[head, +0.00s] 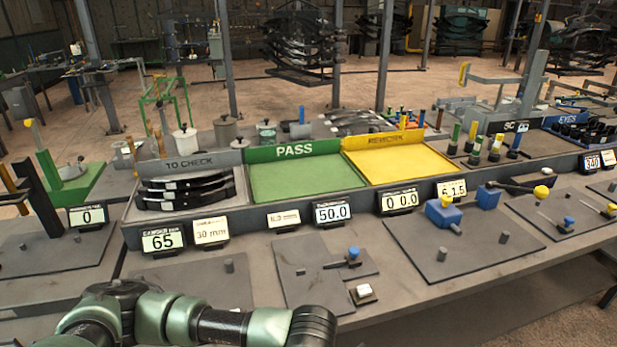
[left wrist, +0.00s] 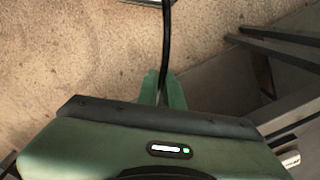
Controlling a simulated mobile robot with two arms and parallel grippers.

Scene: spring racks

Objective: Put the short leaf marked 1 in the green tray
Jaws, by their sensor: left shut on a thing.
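In the left wrist view my left gripper (left wrist: 163,84) is shut on a thin dark leaf (left wrist: 166,40), seen edge-on and running up out of the picture. No mark on it can be read. Brown floor shows behind it. The green PASS tray (head: 295,180) is in the middle of the head view, and no leaf lies in it. The TO CHECK tray (head: 243,196) to its left holds several dark curved leaves (head: 185,188); their numbers cannot be read. In the head view neither gripper shows; my arm crosses the bottom left.
A yellow tray (head: 400,165) right of the green one is empty. Displays and cards, such as the 50.0 display (head: 332,212), stand along the trays' front. Fixtures with blue blocks (head: 444,212) stand on the right. Dark bars (left wrist: 280,50) lie right of the held leaf.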

